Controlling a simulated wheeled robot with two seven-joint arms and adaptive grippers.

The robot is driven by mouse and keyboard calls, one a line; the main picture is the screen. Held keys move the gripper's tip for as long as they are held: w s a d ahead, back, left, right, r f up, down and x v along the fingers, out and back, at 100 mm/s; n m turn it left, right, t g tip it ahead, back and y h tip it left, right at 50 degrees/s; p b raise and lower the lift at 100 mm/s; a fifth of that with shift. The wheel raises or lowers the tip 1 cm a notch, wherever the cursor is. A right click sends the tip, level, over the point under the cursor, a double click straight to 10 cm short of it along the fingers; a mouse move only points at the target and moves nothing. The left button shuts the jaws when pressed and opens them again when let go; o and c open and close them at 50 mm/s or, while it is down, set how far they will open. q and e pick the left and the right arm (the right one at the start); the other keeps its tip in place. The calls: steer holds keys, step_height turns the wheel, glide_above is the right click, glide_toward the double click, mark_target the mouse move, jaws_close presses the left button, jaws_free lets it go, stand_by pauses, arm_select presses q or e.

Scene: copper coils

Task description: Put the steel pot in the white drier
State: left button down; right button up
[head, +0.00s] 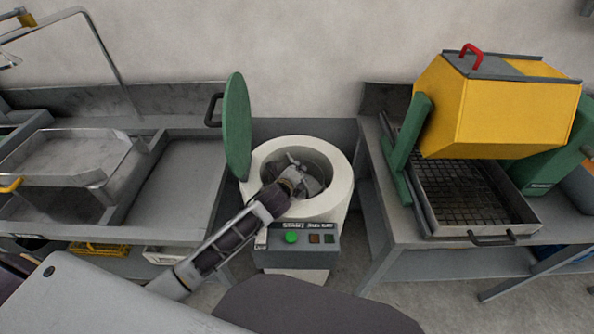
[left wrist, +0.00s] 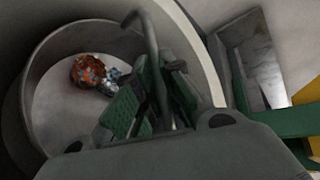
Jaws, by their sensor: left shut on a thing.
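The white drier (head: 339,190) stands in the middle of the head view, its round top open. My left arm reaches over its front, and my left gripper (head: 291,182) is down at the opening. Grey metal, seemingly the steel pot (head: 314,186), shows inside the opening, partly hidden by the gripper. In the left wrist view, the gripper (left wrist: 150,88) is shut on a grey bar, apparently the pot's handle. The pot's grey wall (left wrist: 58,52) surrounds orange and bluish lumps on its pale floor. Whether the pot touches the drier's bottom is hidden. My right gripper is not seen.
The drier's green lid (head: 237,125) stands upright, open, at the opening's left. A control box (head: 296,246) with a green button sits in front. A yellow tumbler (head: 500,110) on a grey bench is at right; a metal sink bench (head: 180,185) is at left.

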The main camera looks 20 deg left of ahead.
arm_select(q)
steer(key=shift+r, duration=0.1)
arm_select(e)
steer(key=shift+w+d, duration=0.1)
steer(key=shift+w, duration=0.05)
arm_select(q)
steer(key=shift+f, duration=0.35)
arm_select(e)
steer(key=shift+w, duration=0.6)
arm_select(q)
steer(key=shift+f, duration=0.15)
